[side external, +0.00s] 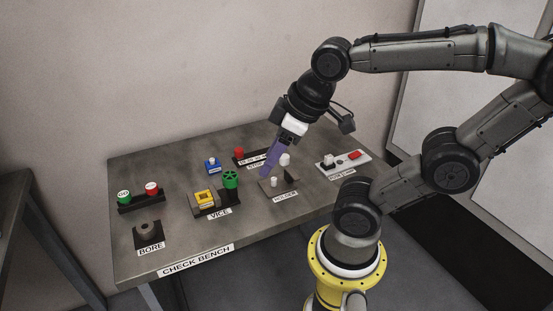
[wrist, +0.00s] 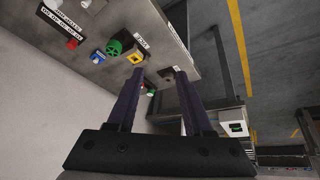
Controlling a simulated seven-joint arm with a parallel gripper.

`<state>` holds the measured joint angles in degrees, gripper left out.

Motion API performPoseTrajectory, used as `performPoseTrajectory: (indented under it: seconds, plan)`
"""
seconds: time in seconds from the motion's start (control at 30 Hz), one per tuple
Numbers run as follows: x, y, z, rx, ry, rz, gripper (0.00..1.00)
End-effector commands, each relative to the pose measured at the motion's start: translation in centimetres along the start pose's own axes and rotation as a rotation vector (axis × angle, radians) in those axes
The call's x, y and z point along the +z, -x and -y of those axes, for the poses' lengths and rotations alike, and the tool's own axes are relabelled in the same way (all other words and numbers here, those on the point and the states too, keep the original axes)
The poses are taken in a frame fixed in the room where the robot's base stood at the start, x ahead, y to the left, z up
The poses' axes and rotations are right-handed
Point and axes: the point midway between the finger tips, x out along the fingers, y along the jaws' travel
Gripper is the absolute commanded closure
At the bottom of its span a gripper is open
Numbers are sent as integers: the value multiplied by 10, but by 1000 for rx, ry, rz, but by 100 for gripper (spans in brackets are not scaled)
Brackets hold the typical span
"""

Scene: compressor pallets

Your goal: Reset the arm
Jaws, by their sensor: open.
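My gripper (side external: 270,170) hangs from the wrist above the back part of the check bench (side external: 165,210), with its purple fingers pointing down and slightly left. In the side view the fingers overlap the area behind the holder (side external: 267,187); their height above it is hard to tell. In the wrist view the two fingers of my gripper (wrist: 160,74) stand apart with nothing between them. The view between them runs along the bench to its edge and the floor.
The bench carries a vice (side external: 211,208) with a yellow block (side external: 204,198) and green wheel (side external: 230,179), a bore block (side external: 149,233), a green and red button stand (side external: 140,203), a blue part (side external: 212,166) and a white switch panel (side external: 343,163). The bench's front middle is clear.

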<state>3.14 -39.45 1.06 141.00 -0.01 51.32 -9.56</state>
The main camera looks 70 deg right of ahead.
Motion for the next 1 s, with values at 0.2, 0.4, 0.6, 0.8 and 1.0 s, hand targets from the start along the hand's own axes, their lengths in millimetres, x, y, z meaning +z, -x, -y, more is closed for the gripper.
performPoseTrajectory:
  seconds: [0.2,0.4,0.6,0.8,1.0]
  plan:
    - [10,6,11,-22,-112,-39,49]
    - [10,6,11,-23,-120,-39,49]
    - [10,6,11,-22,-119,-38,49]
    - [10,6,11,-22,-119,-38,49]
    - [10,6,11,-22,-119,-38,49]
